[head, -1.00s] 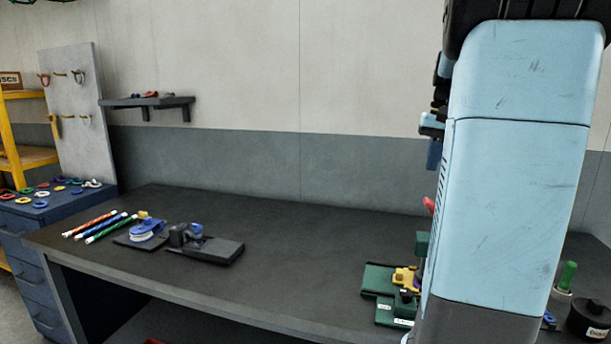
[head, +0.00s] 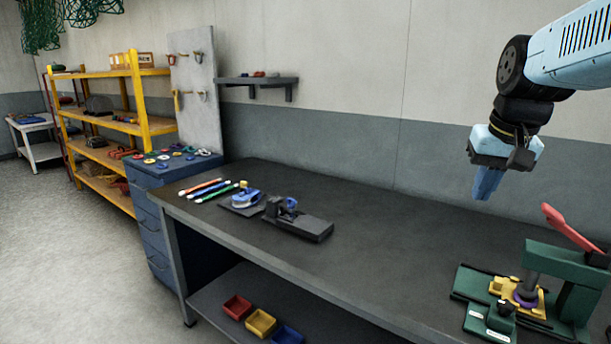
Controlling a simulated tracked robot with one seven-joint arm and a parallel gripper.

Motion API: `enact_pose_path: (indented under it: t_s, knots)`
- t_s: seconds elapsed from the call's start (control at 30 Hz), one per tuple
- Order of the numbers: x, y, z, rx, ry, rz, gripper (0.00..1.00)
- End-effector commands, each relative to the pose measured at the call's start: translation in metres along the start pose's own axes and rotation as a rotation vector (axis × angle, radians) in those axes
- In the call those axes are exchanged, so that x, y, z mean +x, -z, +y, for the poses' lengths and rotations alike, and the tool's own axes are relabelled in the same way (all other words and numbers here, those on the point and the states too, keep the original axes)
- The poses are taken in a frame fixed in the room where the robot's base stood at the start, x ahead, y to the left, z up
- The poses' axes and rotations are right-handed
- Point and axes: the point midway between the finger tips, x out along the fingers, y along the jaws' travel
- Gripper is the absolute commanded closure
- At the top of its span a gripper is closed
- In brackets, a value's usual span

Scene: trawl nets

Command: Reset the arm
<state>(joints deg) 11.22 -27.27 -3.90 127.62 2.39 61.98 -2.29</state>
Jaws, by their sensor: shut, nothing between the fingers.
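My gripper (head: 484,184) hangs at the end of my light blue arm at the upper right of the head view. It points down and is shut, with nothing held. It is above the dark workbench (head: 385,229), clear of its top, in front of the grey wall. A green press (head: 566,267) with a red lever stands on the bench at the lower right, below and to the right of my gripper. A yellow block and a purple ring sit in the press area.
Colored rods (head: 209,189) and a black fixture (head: 298,223) lie at the bench's left. Red, yellow and blue bins (head: 261,322) sit on the lower shelf. A blue drawer cabinet (head: 150,215) and yellow rack (head: 104,120) stand left. The middle bench top is clear.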

Motion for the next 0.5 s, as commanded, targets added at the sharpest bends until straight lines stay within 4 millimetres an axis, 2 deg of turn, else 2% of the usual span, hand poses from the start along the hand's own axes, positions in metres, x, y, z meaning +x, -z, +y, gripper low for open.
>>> enact_pose_path:
  t_s: [0.03,0.2,0.4,0.5]
  knots:
    - [0.001,-0.013,-0.009,-0.029,0.004,0.019,1.00]
    - [0.009,-0.049,-0.033,-0.113,0.014,0.080,1.00]
    - [0.020,-0.085,-0.051,-0.192,0.026,0.142,1.00]
    - [0.024,-0.096,-0.055,-0.217,0.030,0.160,1.00]
